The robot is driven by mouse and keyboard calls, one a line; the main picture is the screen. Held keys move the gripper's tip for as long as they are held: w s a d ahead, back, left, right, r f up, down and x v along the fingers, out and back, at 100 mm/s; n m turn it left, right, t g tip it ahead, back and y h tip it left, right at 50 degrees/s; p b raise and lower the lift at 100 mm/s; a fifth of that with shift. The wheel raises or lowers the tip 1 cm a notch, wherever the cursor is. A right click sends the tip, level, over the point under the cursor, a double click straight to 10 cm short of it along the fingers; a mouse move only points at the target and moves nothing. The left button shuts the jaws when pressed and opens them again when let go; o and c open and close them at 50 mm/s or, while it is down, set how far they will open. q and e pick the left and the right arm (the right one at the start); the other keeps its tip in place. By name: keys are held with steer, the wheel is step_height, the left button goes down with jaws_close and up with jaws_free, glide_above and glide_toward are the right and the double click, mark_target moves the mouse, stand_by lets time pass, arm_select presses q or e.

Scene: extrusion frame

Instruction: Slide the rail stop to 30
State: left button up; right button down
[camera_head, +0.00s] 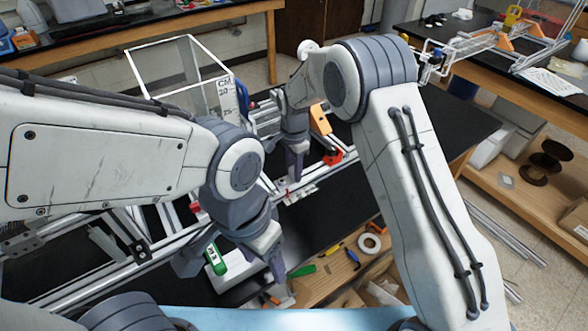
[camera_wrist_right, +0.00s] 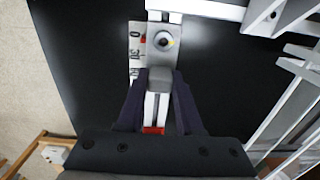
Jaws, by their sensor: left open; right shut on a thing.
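In the right wrist view, my right gripper (camera_wrist_right: 159,82) is shut on a grey block, which I take as the rail stop (camera_wrist_right: 160,76), on a pale rail (camera_wrist_right: 151,106). A white scale strip (camera_wrist_right: 137,68) with black figures and a red mark lies along the left; I cannot read the stop's setting. In the head view, my right gripper (camera_head: 293,165) points down at the rail; its fingers mostly hide the stop. My left gripper (camera_head: 232,265) is open and empty near the front of the black table.
A red clamp (camera_head: 333,157) sits right of my right gripper. A green item (camera_head: 215,259) lies beside my left gripper. A clear box frame (camera_head: 180,75) stands behind. Tools and a tape roll (camera_head: 369,243) lie on a wooden shelf at the front. Black tabletop to the right is clear.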

steer(key=shift+w+d, duration=0.45)
steer(key=shift+d, duration=0.25)
steer(key=shift+w+d, duration=0.4)
steer(key=shift+d, duration=0.25)
steer(key=c, duration=0.6)
jaws_free()
steer(key=shift+o, duration=0.2)
step_height(320, 180, up, 11)
steer(key=b, duration=0.2)
steer(key=shift+f, duration=0.2)
steer(key=s+a+r+n, duration=0.3)
steer(key=s+r+n, duration=0.15)
steer(key=s, duration=0.55)
steer(key=s+d+f+n, duration=0.1)
steer(key=s+d+n, duration=0.1)
steer(key=s+n, duration=0.5)
steer(key=s+d+f+n+y, duration=0.1)
steer(key=s+d+n, duration=0.2)
steer(key=s, duration=1.5)
steer(key=n, duration=0.4)
steer(key=shift+s, duration=0.2)
